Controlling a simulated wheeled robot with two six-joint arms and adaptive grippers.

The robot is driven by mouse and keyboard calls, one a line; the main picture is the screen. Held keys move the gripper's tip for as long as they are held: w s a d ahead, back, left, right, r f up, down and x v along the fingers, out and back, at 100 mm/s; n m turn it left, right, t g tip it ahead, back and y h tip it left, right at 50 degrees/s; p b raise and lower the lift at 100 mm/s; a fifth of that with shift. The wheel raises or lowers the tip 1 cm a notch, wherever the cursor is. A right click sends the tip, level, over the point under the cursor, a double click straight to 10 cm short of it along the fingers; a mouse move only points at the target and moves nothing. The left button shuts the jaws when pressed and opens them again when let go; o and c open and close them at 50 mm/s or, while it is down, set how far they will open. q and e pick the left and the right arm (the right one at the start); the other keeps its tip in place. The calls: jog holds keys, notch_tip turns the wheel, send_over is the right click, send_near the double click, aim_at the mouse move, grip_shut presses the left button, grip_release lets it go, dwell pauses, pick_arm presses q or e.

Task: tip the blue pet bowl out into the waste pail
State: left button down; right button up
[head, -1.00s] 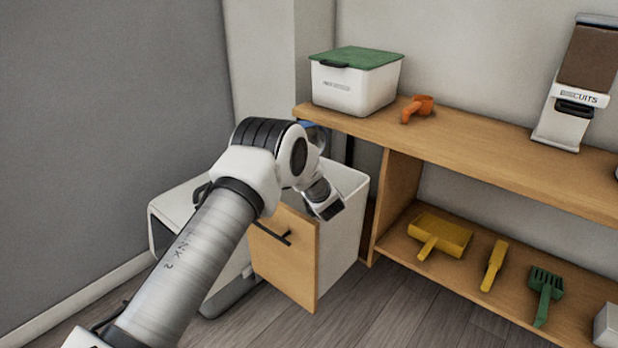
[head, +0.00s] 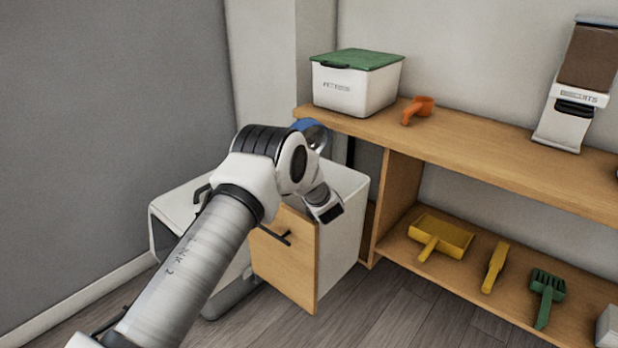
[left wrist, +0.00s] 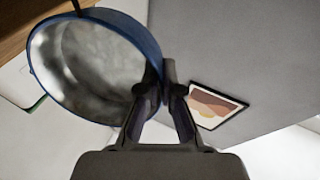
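The blue pet bowl (left wrist: 95,65) fills the upper left of the left wrist view, its grey metallic inside facing the camera; I see no clear contents. My left gripper (left wrist: 160,78) is shut on its rim. In the head view the bowl (head: 311,132) shows only as a blue rim and part of its inside, tilted on edge behind my left wrist; the fingers are hidden there. Below it stands a white-sided bin unit (head: 345,225) with a wooden front and dark handle. I cannot see into it or tell whether it is the waste pail. My right gripper is not in view.
A wooden shelf unit (head: 470,150) stands right, holding a white green-lidded box (head: 355,88), an orange scoop (head: 417,109) and a biscuit dispenser (head: 570,100). A yellow dustpan (head: 440,238) and brushes lie on its lower shelf. Floor in front is clear.

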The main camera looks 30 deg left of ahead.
pick_arm(q)
jog(key=shift+d+r, duration=0.1)
jog(key=shift+r, duration=0.1)
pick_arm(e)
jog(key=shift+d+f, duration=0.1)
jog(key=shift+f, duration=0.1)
pick_arm(q)
jog(key=shift+s+d+r+t+y+b, duration=0.1)
jog(key=shift+d+r+t+y+b, duration=0.15)
jog(key=shift+r+y, duration=0.35)
jog(key=shift+s+d+r+t+y+b, duration=0.1)
jog(key=shift+r+t+y+b, duration=0.2)
jog(key=shift+r, duration=0.55)
jog(key=shift+s+d+r+t+y+b, duration=0.1)
jog(key=shift+d+r+t+y, duration=0.1)
jog(key=shift+r+y, duration=0.45)
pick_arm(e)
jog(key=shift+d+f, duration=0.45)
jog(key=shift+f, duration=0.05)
